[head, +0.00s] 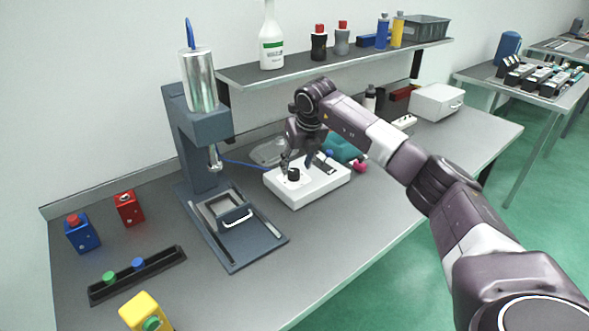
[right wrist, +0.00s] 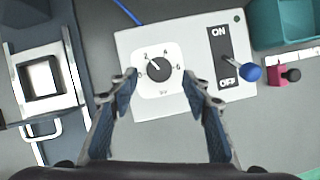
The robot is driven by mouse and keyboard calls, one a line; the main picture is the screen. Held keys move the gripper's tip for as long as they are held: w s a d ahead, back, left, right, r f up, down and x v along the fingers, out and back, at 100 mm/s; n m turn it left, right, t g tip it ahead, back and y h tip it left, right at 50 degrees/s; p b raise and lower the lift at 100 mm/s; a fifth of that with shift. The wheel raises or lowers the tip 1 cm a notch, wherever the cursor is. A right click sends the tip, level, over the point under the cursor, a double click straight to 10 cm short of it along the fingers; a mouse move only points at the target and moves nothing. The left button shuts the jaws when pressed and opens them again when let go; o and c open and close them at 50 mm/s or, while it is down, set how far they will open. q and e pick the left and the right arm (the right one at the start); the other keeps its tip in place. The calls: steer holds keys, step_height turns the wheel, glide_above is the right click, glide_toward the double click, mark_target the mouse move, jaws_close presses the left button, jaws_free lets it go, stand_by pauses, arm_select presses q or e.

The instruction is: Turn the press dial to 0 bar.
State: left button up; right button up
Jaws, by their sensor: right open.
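The press dial (head: 294,174) is a black round knob on a white control box (head: 318,189), right of the blue-grey press (head: 192,150). In the right wrist view the dial (right wrist: 160,69) sits on a white plate marked 0, 2, 4 and 6. Its pointer mark aims up and left, near the 2. My right gripper (head: 296,163) is open over the box. In the right wrist view its fingers (right wrist: 160,77) are apart on either side of the dial, with nothing between them gripped. I cannot tell their exact height above it. My left gripper is not in view.
An ON/OFF switch with a blue-tipped lever (right wrist: 250,72) is right of the dial. A teal bin (right wrist: 285,25) and a pink item (right wrist: 277,76) lie further right. A shelf (head: 330,65) with bottles runs behind.

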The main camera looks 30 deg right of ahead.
mark_target(294, 172)
steer(key=x, duration=0.3)
steer(key=shift+w+f, duration=0.2)
steer(key=shift+f, duration=0.05)
steer(key=shift+s, duration=0.1)
steer(key=shift+c, duration=0.3)
steer(key=c, duration=1.1)
